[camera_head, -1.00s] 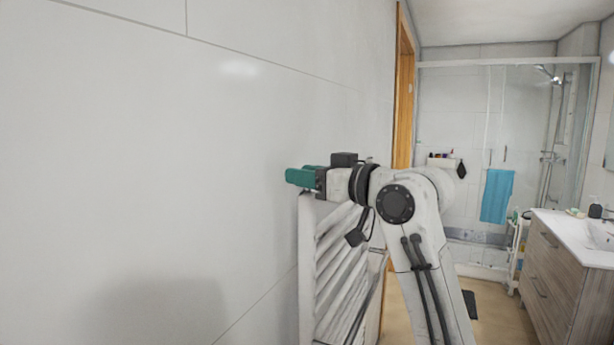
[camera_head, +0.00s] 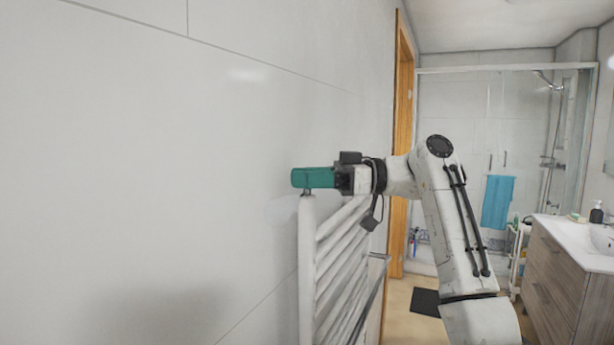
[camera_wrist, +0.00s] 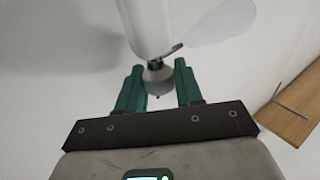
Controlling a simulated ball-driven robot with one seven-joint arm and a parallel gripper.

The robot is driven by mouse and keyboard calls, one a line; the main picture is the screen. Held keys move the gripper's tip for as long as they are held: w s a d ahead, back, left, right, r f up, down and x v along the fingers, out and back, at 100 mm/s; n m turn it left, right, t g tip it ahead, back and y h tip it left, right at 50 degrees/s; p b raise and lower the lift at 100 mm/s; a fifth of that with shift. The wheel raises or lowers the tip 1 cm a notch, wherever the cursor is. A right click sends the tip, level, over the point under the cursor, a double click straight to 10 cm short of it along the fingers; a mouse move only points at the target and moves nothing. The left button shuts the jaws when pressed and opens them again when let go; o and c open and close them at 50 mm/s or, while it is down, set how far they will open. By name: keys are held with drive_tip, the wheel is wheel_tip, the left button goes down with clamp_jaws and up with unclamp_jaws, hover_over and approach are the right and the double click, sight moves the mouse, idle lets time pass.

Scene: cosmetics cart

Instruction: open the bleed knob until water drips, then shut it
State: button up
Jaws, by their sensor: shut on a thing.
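My gripper (camera_head: 303,178), with green fingers, is at the top of the white towel radiator (camera_head: 307,250), beside the wall. In the wrist view my gripper (camera_wrist: 158,66) has one finger on each side of a small grey bleed knob (camera_wrist: 158,77) and is shut on it. The knob sits at the end of a white radiator tube (camera_wrist: 147,28). A small metal piece sticks out sideways next to the knob. In the head view the fingers hide most of the knob. I see no water drops.
The tiled wall (camera_head: 150,180) is close on the left. A wooden door frame (camera_head: 403,120) stands behind the radiator. A vanity (camera_head: 560,265) with a basin is at the right, with a glass shower and a blue towel (camera_head: 497,202) behind. A dark mat (camera_head: 426,302) lies on the floor.

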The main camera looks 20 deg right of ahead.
drive_tip(key=shift+n+g+y, duration=0.3)
drive_tip(key=shift+n+g, duration=0.7)
drive_tip(key=shift+g, duration=0.6)
drive_tip(key=shift+f+n+g+p, duration=0.1)
drive_tip(key=shift+n+g+p, duration=0.3)
drive_tip(key=shift+n+g, duration=0.6)
drive_tip(key=o, duration=0.9)
drive_tip(key=shift+d, duration=0.1)
